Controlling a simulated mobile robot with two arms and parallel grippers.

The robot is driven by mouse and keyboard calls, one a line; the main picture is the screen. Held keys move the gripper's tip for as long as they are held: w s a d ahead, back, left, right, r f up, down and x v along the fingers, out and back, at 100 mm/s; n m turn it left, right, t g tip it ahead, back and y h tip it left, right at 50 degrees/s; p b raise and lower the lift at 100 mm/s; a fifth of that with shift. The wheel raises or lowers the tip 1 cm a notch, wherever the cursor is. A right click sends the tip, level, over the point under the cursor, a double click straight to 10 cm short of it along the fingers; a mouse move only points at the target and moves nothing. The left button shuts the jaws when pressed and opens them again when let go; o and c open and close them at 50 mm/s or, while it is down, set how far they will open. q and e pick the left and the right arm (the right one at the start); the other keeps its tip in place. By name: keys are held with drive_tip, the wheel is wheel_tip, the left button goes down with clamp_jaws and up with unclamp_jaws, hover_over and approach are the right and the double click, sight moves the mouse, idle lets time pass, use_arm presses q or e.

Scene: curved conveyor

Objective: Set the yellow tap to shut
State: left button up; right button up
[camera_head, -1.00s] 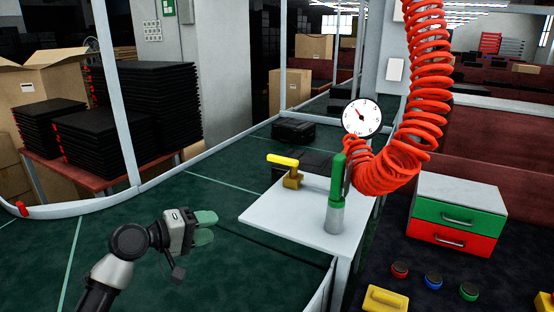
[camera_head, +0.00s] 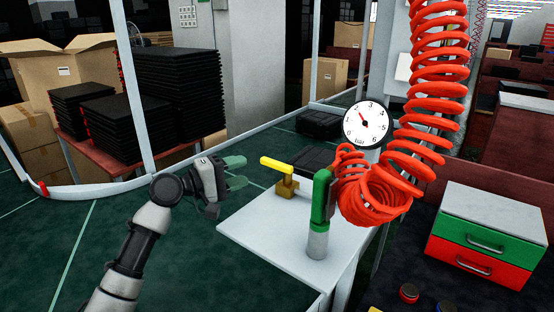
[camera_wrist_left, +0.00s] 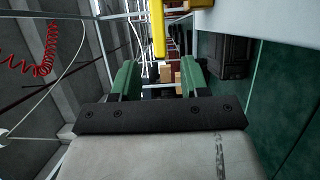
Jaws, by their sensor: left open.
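The yellow tap (camera_head: 277,166) stands on a brass body (camera_head: 286,186) at the back left edge of a small white table (camera_head: 290,225). Its lever points left and toward me, roughly level. My left gripper (camera_head: 239,172) is open and empty, a little left of the lever's end and apart from it. In the left wrist view the yellow lever (camera_wrist_left: 158,30) shows at the top, beyond and between the two green fingers (camera_wrist_left: 160,80). My right gripper is in no view.
A green-handled tool (camera_head: 321,200) stands upright on the table, by a coiled red hose (camera_head: 375,200) and a round gauge (camera_head: 366,124). Green and red drawers (camera_head: 487,236) stand at the right. Black cases (camera_head: 318,124) lie behind the table.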

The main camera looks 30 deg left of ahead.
sight(267, 164)
use_arm(q)
drive_tip(key=shift+w+d+r+p, duration=0.2)
drive_tip(key=shift+w+d+p, duration=0.15)
drive_tip(key=shift+w, duration=0.3)
drive_tip(key=shift+w+d+r+p, duration=0.15)
drive_tip(key=shift+w+d+p, duration=0.15)
drive_tip(key=shift+w, duration=0.3)
drive_tip(key=x, duration=0.2)
drive_tip(key=p+x, duration=0.1)
drive_tip(key=x, duration=0.1)
drive_tip(key=shift+w+d+f, duration=0.15)
drive_tip(key=shift+w+f, duration=0.1)
drive_tip(key=shift+w, duration=0.05)
drive_tip(key=shift+w+d, duration=0.25)
drive_tip(key=shift+w, duration=0.2)
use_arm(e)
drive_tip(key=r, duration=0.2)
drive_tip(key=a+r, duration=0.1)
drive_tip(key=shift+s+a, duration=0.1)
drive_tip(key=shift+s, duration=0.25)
use_arm(q)
drive_tip(key=shift+f, duration=0.1)
drive_tip(key=shift+c, duration=0.5)
clamp_jaws()
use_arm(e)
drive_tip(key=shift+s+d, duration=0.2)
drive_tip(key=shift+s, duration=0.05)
